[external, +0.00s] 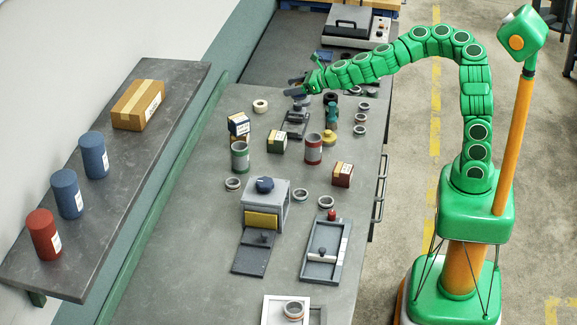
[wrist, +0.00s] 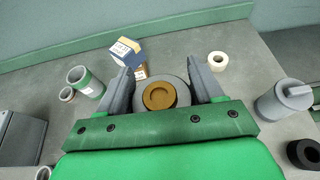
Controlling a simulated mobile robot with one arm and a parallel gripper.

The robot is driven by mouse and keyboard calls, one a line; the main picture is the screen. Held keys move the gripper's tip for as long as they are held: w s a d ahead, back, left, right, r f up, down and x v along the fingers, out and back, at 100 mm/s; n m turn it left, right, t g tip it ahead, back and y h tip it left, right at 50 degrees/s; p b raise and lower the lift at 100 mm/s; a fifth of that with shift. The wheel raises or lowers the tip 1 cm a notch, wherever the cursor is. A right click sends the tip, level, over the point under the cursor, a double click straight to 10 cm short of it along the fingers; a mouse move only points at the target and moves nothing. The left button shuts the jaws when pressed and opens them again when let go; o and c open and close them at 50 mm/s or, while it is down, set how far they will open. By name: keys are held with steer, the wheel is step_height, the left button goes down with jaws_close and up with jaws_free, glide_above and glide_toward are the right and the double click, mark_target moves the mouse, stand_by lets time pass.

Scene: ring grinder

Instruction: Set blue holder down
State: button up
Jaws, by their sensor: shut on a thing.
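My gripper (external: 305,86) is above the far part of the workbench in the external view, at the end of my outstretched green arm. In the wrist view its two grey fingers (wrist: 161,92) are closed on the sides of a round holder (wrist: 140,101). The holder looks grey there, with an ochre round centre (wrist: 160,95); a blue colour does not show clearly. Its lower part is hidden by my green gripper body. In the external view the held piece is too small and too covered to make out.
The workbench (external: 205,200) carries a white ring (external: 260,105), a blue-sided box (external: 239,124), a green-banded cylinder (external: 239,156), a red-banded cylinder (external: 314,148) and several small rings at the right edge. In the wrist view, a grey cylinder (wrist: 275,106) and a black ring (wrist: 303,154) are at right.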

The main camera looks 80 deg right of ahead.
steer(key=shift+s+a+n+y, duration=0.3)
steer(key=shift+n+y, duration=0.2)
steer(key=shift+y, duration=0.1)
steer(key=s+a+n+g+y, duration=0.3)
steer(key=s+n+g+y, duration=0.15)
steer(key=s, duration=0.35)
steer(key=s+a+n+g+y, duration=0.3)
steer(key=s+a+n+y, duration=0.15)
steer(key=s, duration=0.45)
steer(key=s+a+n+g+y, duration=0.3)
steer(key=s+n, duration=0.3)
steer(key=s, duration=0.2)
steer(key=shift+w+d+f, duration=0.1)
steer(key=shift+w+f, duration=0.05)
steer(key=shift+f, duration=8.65)
steer(key=shift+f, duration=0.15)
steer(key=o, duration=1.6)
